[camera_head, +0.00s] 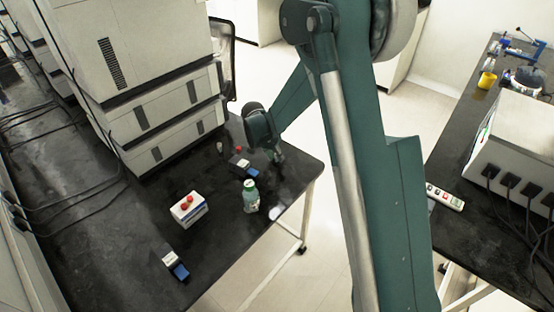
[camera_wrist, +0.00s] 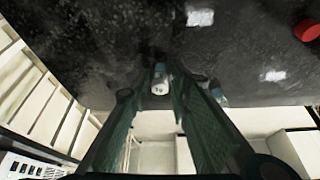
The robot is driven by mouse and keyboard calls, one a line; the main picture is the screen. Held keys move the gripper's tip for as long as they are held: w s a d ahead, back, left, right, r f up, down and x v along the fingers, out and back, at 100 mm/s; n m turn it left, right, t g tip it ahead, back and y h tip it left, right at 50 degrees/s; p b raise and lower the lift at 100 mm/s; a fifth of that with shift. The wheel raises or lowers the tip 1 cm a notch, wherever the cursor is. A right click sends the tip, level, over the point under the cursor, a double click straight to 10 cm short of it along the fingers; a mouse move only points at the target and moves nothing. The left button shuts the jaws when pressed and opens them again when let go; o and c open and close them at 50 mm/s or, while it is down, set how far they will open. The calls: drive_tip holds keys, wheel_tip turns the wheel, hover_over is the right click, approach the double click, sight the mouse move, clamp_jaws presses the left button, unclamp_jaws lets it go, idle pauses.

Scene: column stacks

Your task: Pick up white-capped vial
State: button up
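The white-capped vial (camera_wrist: 161,87) shows in the wrist view, with its white cap towards me. It is between the two fingers of my gripper (camera_wrist: 160,92), near their tips. The fingers are apart, and I see no clear contact with the vial. In the head view my gripper (camera_head: 275,156) is low over the far right part of the black bench, near its edge. I cannot make out the vial there.
On the black bench (camera_head: 120,240), a green bottle (camera_head: 250,196) stands close to my gripper. Stacked white instruments (camera_head: 150,100) stand behind on the left.

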drive_tip(key=shift+c, duration=0.2)
idle(0.4)
drive_tip(key=c, duration=0.4)
drive_tip(key=shift+r+p, duration=1.05)
drive_tip(key=shift+r, duration=3.9)
drive_tip(key=shift+d, duration=0.1)
